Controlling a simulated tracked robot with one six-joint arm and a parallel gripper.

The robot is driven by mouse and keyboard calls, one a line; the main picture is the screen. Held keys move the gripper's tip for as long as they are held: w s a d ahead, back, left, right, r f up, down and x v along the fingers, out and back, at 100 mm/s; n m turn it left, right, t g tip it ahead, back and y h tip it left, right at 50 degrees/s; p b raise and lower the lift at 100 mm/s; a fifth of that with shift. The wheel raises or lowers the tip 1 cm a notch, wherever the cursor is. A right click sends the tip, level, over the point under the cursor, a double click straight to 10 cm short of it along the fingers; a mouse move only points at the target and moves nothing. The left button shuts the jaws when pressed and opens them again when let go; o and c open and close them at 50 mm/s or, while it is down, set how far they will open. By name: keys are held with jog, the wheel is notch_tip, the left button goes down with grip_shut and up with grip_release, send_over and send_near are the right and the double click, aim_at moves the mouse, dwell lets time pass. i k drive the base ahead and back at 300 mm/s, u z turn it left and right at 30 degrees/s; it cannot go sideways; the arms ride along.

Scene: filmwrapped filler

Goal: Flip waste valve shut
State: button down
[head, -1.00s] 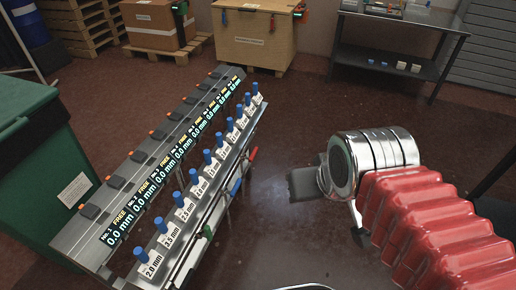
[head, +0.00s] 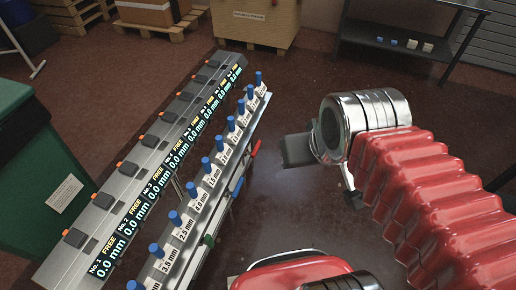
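A long grey filler bench (head: 150,190) runs diagonally across the left half of the head view. Along its right side are a red lever handle (head: 255,148), a blue lever handle (head: 237,187) and a green-handled part (head: 209,240). I cannot tell which of them is the waste valve, or whether it is open or shut. My red-sleeved arm, with its shiny metal joint, is right of the bench and apart from these handles. The fingertips of my gripper are not visible.
Blue-topped posts with size labels and several displays reading 0.0 mm line the bench. A green bin (head: 40,165) stands at the left. A wooden crate (head: 255,22) and a dark table (head: 400,50) are at the back. Bare floor lies between bench and arm.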

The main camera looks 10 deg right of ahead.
aim_at(253, 154)
jog(key=z, duration=0.05)
jog(key=k, duration=0.6)
jog(key=z, duration=0.3)
jog(key=i, duration=1.5)
jog(key=u, duration=0.55)
